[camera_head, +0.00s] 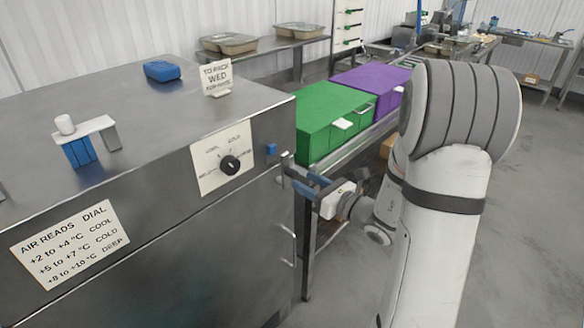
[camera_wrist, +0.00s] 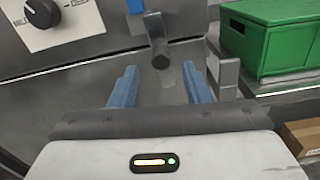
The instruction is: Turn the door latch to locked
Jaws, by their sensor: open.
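The door latch (camera_wrist: 156,40) is a dark grey bar on the cabinet's steel front in the wrist view. It points down, nearly upright in the picture, with its lower end between the lines of my fingers. My gripper (camera_wrist: 162,84) is open, with one blue finger on each side and nothing held. I cannot tell whether either finger touches the latch. In the head view my gripper (camera_head: 308,184) is at the right end of the cabinet front, below a small blue block (camera_head: 271,150). It largely hides the latch there.
A dial (camera_head: 230,165) on a white plate is left of my gripper on the steel cabinet (camera_head: 150,120). Green (camera_head: 335,115) and purple (camera_head: 372,84) boxes stand on a rail to the right. A cardboard box (camera_wrist: 302,137) lies lower right. Floor at far right is clear.

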